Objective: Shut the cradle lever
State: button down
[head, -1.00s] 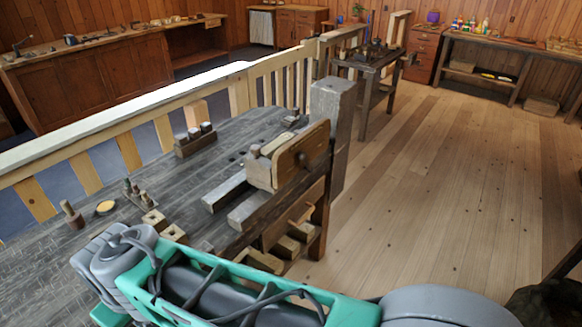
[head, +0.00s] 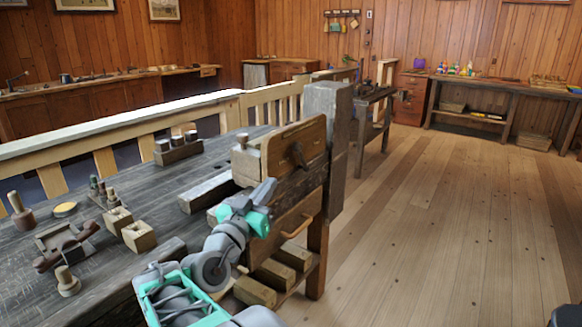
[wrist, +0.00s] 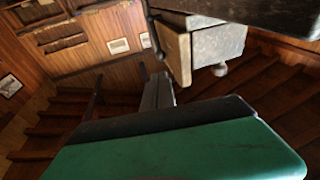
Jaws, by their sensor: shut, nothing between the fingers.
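My gripper (head: 263,190) is raised over the front edge of the dark workbench (head: 120,195), in front of the wooden vise-like block (head: 294,147). Its fingers are shut and empty; they also show in the wrist view (wrist: 158,92). A dark handle (head: 297,154) sits on the block's face, above and right of my gripper, apart from it in the picture. A small grey cradle-like frame with a reddish-brown turned piece (head: 66,245) lies on the bench at left, well away from my gripper. I cannot tell which part is the cradle lever.
Wooden blocks (head: 140,236), a rack of pegs (head: 178,151) and a turned peg (head: 67,281) stand on the bench. A drawer front (head: 290,226) is below my gripper. A grey post (head: 340,145) rises behind the block.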

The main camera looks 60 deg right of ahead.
aim_at(296, 150)
jog(key=d+r, duration=0.1)
jog(key=d, duration=0.8)
jog(key=d+r, duration=0.1)
jog(key=d, duration=0.3)
jog(key=shift+w+d+r+p, duration=0.3)
jog(key=shift+d+r+p, duration=0.05)
jog(key=shift+d, duration=0.05)
